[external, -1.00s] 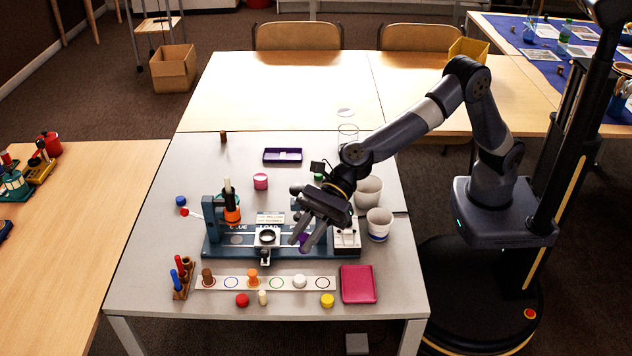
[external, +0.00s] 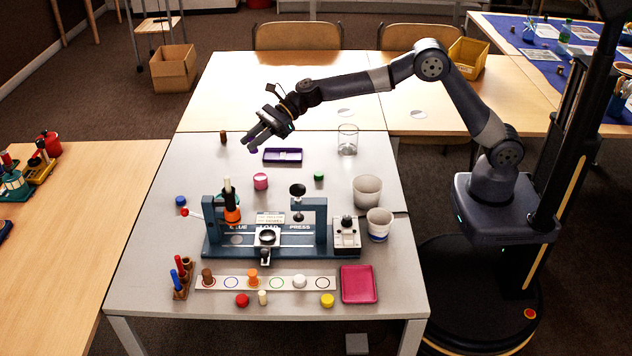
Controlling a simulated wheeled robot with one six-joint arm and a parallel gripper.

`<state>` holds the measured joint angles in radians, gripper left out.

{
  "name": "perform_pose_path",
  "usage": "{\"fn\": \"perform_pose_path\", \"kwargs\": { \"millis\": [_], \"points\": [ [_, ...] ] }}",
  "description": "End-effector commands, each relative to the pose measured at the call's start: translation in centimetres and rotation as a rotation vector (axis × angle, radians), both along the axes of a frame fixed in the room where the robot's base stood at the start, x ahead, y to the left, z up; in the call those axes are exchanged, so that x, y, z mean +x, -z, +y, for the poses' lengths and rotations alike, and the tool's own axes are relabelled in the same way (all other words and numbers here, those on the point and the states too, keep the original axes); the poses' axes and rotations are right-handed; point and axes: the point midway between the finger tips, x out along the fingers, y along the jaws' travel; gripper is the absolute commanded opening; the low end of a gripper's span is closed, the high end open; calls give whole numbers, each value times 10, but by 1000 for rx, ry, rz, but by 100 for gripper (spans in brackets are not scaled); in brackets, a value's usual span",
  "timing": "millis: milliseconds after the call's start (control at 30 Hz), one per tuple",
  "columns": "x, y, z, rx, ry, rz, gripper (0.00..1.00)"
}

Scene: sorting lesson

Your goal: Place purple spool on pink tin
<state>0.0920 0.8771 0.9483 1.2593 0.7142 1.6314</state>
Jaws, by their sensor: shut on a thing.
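My gripper (external: 256,142) is raised above the back left part of the grey table. It is shut on the small purple spool (external: 254,150), of which only a little shows below the fingertips. The pink tin (external: 261,182) is a short round tin standing on the table behind the press. In the picture the spool is above the tin and apart from it. Its exact height over the table is hard to tell.
A purple tray (external: 283,156) lies just right of the gripper. A brown spool (external: 223,137) stands left of it. The blue press (external: 266,240) stands in front of the tin. A green spool (external: 319,176), glass jar (external: 347,140) and white cup (external: 367,191) are to the right.

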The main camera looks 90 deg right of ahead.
Motion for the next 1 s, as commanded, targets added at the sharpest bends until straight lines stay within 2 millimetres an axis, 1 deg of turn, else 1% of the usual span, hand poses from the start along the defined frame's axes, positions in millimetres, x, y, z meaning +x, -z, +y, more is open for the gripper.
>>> {"fn": "perform_pose_path", "kwargs": {
  "millis": [33,133,233,367,400,733,900,1000],
  "points": [
    [2,0,-21,0,17,0,1],
    [3,0,-50,0,37,-2,1],
    [3,-1,-71,0,52,-3,1],
    [2,1,-93,0,67,-3,1],
    [2,12,-89,2,63,1,1],
    [2,57,-88,1,63,0,1],
    [2,91,-87,1,62,1,1],
    [2,106,-87,1,63,0,1]
  ]
}}
